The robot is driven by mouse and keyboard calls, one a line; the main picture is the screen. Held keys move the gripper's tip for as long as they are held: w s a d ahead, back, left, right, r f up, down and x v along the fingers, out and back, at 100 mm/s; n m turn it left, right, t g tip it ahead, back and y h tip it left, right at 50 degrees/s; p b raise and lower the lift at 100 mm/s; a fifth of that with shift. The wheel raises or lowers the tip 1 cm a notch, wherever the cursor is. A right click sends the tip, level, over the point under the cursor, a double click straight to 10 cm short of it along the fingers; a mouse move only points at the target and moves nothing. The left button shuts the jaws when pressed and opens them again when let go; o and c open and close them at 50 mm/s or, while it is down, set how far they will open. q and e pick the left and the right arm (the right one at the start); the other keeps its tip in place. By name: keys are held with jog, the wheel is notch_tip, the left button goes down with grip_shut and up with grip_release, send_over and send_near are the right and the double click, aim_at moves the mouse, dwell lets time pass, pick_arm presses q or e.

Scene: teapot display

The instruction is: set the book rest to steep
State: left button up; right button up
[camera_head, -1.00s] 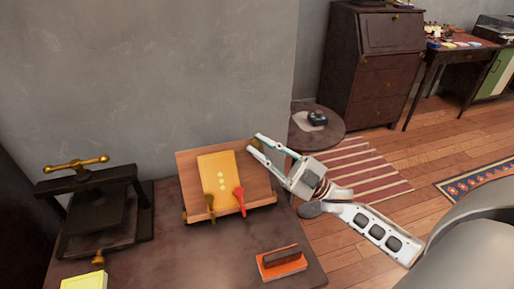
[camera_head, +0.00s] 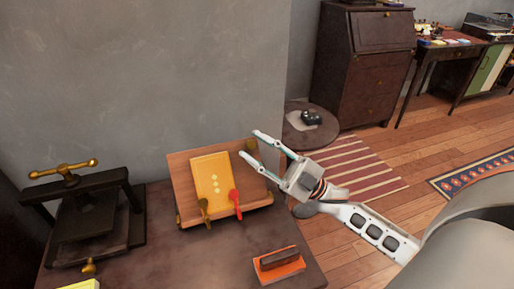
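The wooden book rest (camera_head: 178,172) stands tilted on the dark table in the camera_head view. A yellow book (camera_head: 212,176) leans on it, with a brass clip (camera_head: 205,209) and a red clip (camera_head: 235,203) at its lower edge. A brass knob (camera_head: 250,145) shows at the rest's upper right edge. My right gripper (camera_head: 248,142) is open, its fingertips above and below the knob in the picture. I cannot tell whether they touch it. The rest's back support is hidden. My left gripper is not in view.
A black press with a brass handle (camera_head: 62,170) stands at the table's left. An orange block with a dark top (camera_head: 279,262) lies at the front right. A round side table (camera_head: 325,133) stands beyond the right edge. The table's middle front (camera_head: 190,262) is clear.

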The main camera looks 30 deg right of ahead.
jog(key=shift+d, duration=0.1)
jog(key=v, duration=1.2)
dwell(0.5)
